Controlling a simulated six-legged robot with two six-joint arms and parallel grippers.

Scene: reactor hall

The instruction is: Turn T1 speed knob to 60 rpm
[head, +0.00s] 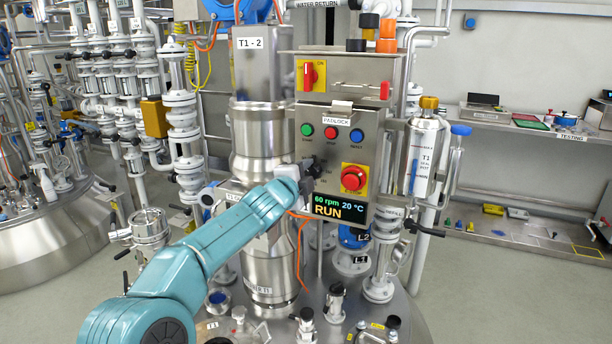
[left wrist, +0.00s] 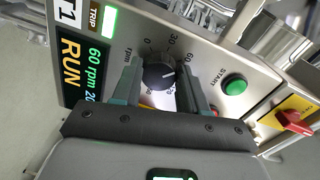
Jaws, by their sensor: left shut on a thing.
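The T1 speed knob (left wrist: 158,77) is a dark round knob on the panel, with rpm marks around it. In the left wrist view its white line points to the right, near the 60 mark. My left gripper (left wrist: 160,82) is shut on the knob, one finger on each side. In the head view the left gripper (head: 308,174) reaches the left part of the steel control box and mostly hides the knob. The display (head: 340,206) reads 60 rpm, 20 °C and RUN. My right gripper is in neither view.
A green START button (left wrist: 235,85) sits close to the fingers. A red emergency stop (head: 353,178) on a yellow plate is right of the gripper. A red rotary switch (head: 311,75) is above. An orange cable (head: 301,250) hangs below.

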